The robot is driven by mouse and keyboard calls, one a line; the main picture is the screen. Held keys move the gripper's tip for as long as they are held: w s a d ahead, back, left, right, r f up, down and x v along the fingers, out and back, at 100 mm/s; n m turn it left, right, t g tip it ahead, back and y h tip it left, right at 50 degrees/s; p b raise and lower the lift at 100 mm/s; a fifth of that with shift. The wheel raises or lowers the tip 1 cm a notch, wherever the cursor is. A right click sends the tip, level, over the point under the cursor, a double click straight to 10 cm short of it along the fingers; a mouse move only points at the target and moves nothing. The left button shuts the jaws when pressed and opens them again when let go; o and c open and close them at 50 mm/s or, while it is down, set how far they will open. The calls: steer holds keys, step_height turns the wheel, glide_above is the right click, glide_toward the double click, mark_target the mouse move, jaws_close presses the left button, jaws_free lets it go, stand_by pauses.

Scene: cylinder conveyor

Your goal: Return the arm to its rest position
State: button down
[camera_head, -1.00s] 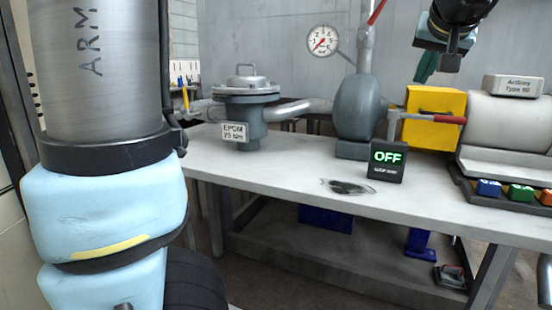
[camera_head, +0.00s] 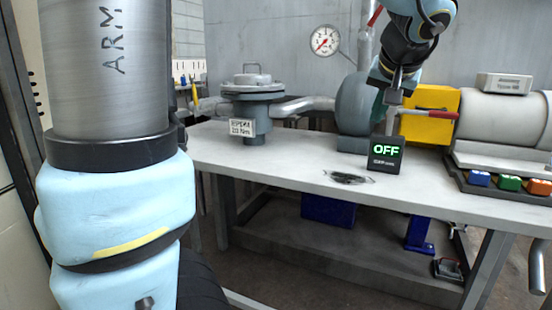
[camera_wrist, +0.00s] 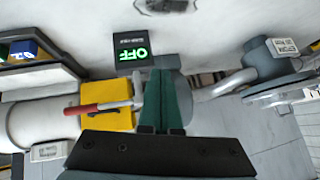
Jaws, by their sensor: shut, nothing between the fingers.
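My gripper (camera_head: 378,108) hangs from my arm in the upper right of the head view, in front of the grey pump and just above the OFF display. Its green fingers (camera_wrist: 162,100) are together and empty in the wrist view. The black display box (camera_head: 386,154) with green OFF letters stands on the table; it also shows in the wrist view (camera_wrist: 132,48), upside down. The gripper looks apart from the display and the pump, though the exact gap is hard to judge.
A grey table (camera_head: 270,160) carries a flanged valve (camera_head: 252,95), the grey pump (camera_head: 355,105), a yellow box (camera_head: 432,98) with a red-handled lever (camera_head: 428,114), and a tray with coloured blocks (camera_head: 509,182). A gauge (camera_head: 325,40) is behind. The table's front strip is mostly clear.

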steer(key=w+a+f+n+g+y, duration=0.1)
steer(key=a+f+g+y, duration=0.15)
steer(key=a+f, duration=0.95)
steer(key=s+a+f+n+g+h, duration=0.1)
steer(key=s+a+f, duration=0.2)
steer(key=a+f, duration=0.15)
steer(key=s+a+f+n+g, duration=0.1)
steer(key=s+a+f+g, duration=0.15)
steer(key=a, duration=0.35)
steer(key=s+a+f+n+g+h, duration=0.1)
steer(key=s+a+f+n, duration=0.1)
steer(key=a+f, duration=0.3)
step_height(320, 180, up, 22)
steer(key=p, duration=2.1)
steer(key=shift+m, duration=0.3)
